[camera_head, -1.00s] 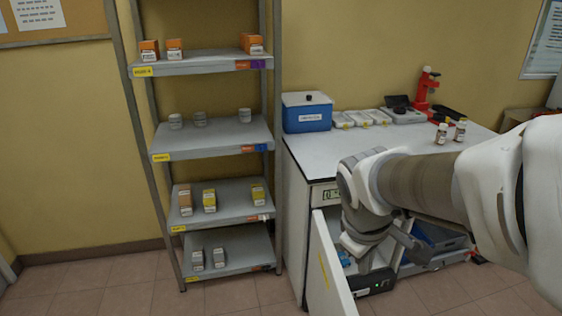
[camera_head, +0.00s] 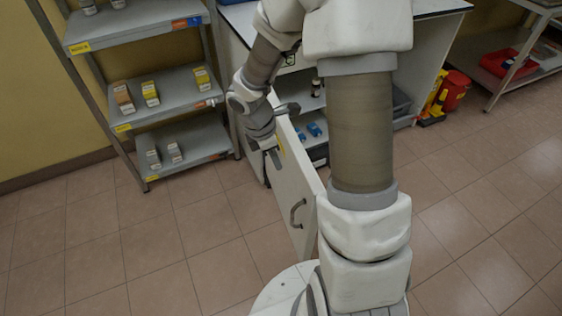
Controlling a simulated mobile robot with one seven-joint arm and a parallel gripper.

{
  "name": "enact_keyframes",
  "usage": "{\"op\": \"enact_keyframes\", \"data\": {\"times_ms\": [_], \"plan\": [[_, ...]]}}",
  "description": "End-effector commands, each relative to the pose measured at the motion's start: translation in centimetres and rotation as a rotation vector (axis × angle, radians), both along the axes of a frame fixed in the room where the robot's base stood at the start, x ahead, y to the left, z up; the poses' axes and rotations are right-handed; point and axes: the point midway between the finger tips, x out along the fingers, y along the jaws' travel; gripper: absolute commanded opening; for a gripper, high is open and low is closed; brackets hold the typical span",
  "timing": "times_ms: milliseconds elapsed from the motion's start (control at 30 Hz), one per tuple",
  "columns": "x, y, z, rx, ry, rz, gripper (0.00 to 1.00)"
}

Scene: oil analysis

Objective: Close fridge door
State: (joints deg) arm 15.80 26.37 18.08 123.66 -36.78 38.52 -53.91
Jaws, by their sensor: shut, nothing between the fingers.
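The white fridge door (camera_head: 292,186) stands open, swung out from the fridge under the counter toward my base. Its grey curved handle (camera_head: 297,212) is on the outer face, near the free edge. The open fridge (camera_head: 309,108) shows a small bottle (camera_head: 316,88) and blue items (camera_head: 314,129) inside. My gripper (camera_head: 274,156) is shut and empty, close to the outer face near the door's top. I cannot tell whether it touches the door. My arm hides part of the fridge and counter.
A grey shelf rack (camera_head: 165,97) with small boxes stands close left of the fridge. Tiled floor (camera_head: 170,245) is free at the front left. A red and yellow item (camera_head: 446,95) is on the floor at the right, near a metal table (camera_head: 530,65).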

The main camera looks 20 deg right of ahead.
Motion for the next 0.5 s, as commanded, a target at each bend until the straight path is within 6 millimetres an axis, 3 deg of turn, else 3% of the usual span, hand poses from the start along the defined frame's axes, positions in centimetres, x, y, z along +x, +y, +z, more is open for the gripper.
{"op": "enact_keyframes", "data": {"times_ms": [400, 500], "plan": [[-0.3, -2.1, -9.1, 0.001, 0.002, -0.003, 0.0], [-0.4, -3.9, -8.3, 0.0, -0.002, -0.008, 0.0]]}}
